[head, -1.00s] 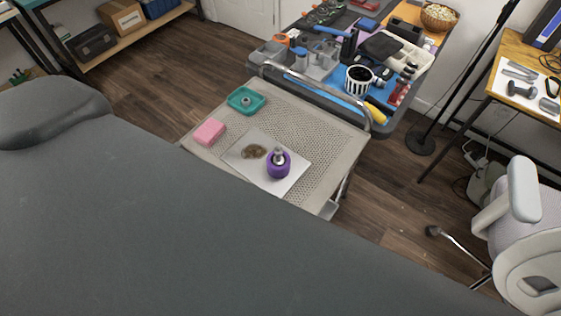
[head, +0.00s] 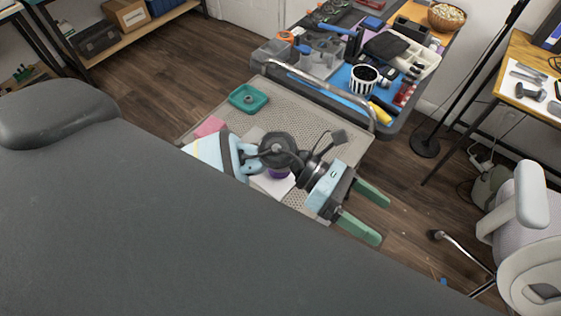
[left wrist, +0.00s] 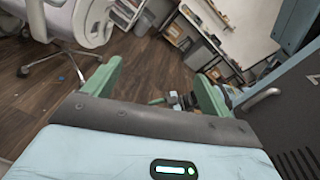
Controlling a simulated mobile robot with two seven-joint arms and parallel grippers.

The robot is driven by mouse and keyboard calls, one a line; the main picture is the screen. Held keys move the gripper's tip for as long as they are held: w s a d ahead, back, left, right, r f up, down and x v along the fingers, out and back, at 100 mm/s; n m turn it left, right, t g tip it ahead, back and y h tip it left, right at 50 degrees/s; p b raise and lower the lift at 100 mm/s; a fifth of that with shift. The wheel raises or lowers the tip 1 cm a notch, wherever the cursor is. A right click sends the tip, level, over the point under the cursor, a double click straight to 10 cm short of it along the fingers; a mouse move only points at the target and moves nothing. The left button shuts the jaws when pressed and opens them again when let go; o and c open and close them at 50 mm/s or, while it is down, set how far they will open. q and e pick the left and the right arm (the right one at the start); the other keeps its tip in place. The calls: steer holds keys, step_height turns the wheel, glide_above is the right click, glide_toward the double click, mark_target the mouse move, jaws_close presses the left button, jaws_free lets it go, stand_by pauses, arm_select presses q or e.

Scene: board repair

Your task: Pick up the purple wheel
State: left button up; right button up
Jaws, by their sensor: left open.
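The purple wheel (head: 278,173) lies on a white sheet (head: 274,187) on the perforated grey tray table (head: 204,122). My left arm passes over it in the head view, so only a little of its purple side shows. My left gripper (head: 378,218) has green fingers spread apart with nothing between them. It is to the right of the wheel, past the tray table's right edge, over the floor. In the left wrist view the open fingers (left wrist: 160,82) point toward the floor and furniture, and the wheel is not seen there.
A teal dish (head: 249,98) and a pink block (head: 209,127) sit on the tray table. A crowded tool cart (head: 390,124) with a metal handle stands behind it. A white chair (head: 515,215) and a lamp stand (head: 425,147) are to the right.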

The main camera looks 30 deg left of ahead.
arm_select(q)
steer(key=w+a+f+m+y, duration=0.2)
steer(key=a+y, duration=0.3)
steer(key=a, duration=0.3)
steer(key=w+a+f+m+t+y, duration=0.1)
steer(key=w+a+m+y, duration=0.3)
steer(key=a, duration=0.4)
steer(key=w+a+f+m+y, duration=0.2)
steer(key=w+a+m+y, duration=0.1)
steer(key=w+a+y, duration=0.2)
steer(key=shift+w+a+f+y, duration=0.1)
steer(key=shift+a+f+y, duration=0.1)
steer(key=shift+a+y, duration=0.45)
steer(key=shift+a+f+y, duration=0.2)
steer(key=shift+a+y, duration=0.25)
steer(key=shift+a, duration=0.35)
steer(key=shift+f, duration=1.35)
steer(key=f, duration=0.4)
steer(key=shift+s+d+f, duration=0.1)
steer(key=shift+s+f, duration=0.15)
steer(key=shift+s, duration=0.1)
steer(key=shift+f, duration=0.35)
steer(key=c, duration=1.2)
